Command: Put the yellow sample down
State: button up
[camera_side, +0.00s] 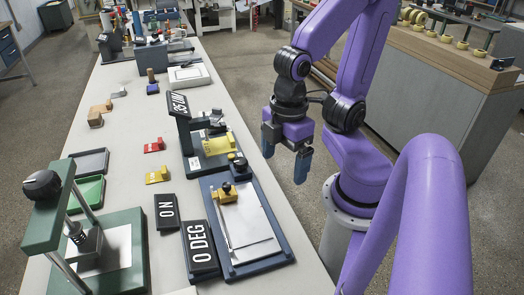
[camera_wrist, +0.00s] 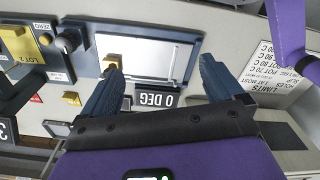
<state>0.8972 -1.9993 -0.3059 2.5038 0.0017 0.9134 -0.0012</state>
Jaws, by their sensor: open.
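A flat yellow piece (camera_side: 218,145) lies on the dark stand with the tilted ".35 UM" display; in the wrist view this yellow piece (camera_wrist: 17,42) reads "LOT 2". A smaller yellow piece (camera_side: 157,175) lies on the bench left of that stand, and this small yellow piece (camera_wrist: 72,98) also shows in the wrist view. I cannot tell which one is the sample. My gripper (camera_side: 285,153) is open and empty, with its fingers pointing down, to the right of the stand and apart from both pieces. In the wrist view its open fingers (camera_wrist: 161,72) have nothing between them.
A blue coating board (camera_side: 248,200) with a white sheet and brass-coloured block lies at the bench's right edge, beside the "0 DEG" display (camera_side: 200,247). A green press (camera_side: 95,250) stands front left. A red piece (camera_side: 154,145), green tray (camera_side: 86,194) and grey tray (camera_side: 90,162) lie nearby.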

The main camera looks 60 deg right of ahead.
dwell(0.3)
jog(key=w+d+f+m+g+y, duration=0.3)
jog(key=w+d+m, duration=0.35)
jog(key=m, duration=0.55)
jog(key=w+d+f+m+y, duration=0.2)
jog(key=w+d+m+y, duration=0.4)
jog(key=m, duration=0.5)
jog(key=w+d+f+m+t, duration=0.1)
jog(key=d+f+m+t, duration=0.1)
jog(key=d+m+t, duration=0.7)
jog(key=w+d+f+m+t, duration=0.1)
jog(key=d+f+m+t, duration=0.2)
jog(key=d+m, duration=0.75)
jog(key=n, duration=0.3)
send_over(237, 142)
jog(key=s+d, duration=0.3)
notch_tip(237, 142, down, 5)
jog(key=shift+r, duration=0.2)
jog(key=shift+f+x, duration=0.2)
jog(key=shift+x, duration=2.35)
jog(key=shift+s, duration=0.1)
jog(key=c, duration=1.2)
